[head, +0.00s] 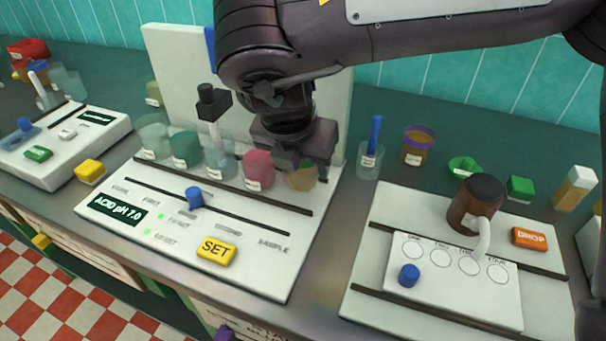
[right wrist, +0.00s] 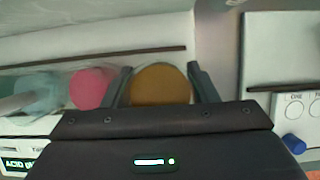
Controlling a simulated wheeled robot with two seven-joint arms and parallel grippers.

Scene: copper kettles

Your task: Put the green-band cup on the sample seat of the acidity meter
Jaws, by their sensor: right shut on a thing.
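The acidity meter (head: 190,240) is a white sloped panel in the head view; its display reads ACID pH 7.0. My right gripper (head: 303,178) is shut around a cup of amber-brown liquid (head: 301,181) at the right end of the row of cups on the meter. The sample seat under it is hidden, and I cannot tell whether the cup rests on it. The cup (right wrist: 160,84) also shows between the fingers in the right wrist view. My left gripper is not in view.
A pink cup (head: 258,170) stands close left of the held cup, with several more cups and a probe (head: 215,125) further left. A clear cup with a blue stick (head: 369,160) and a purple-rimmed cup (head: 417,147) stand right. A dropper panel (head: 440,300) lies right front.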

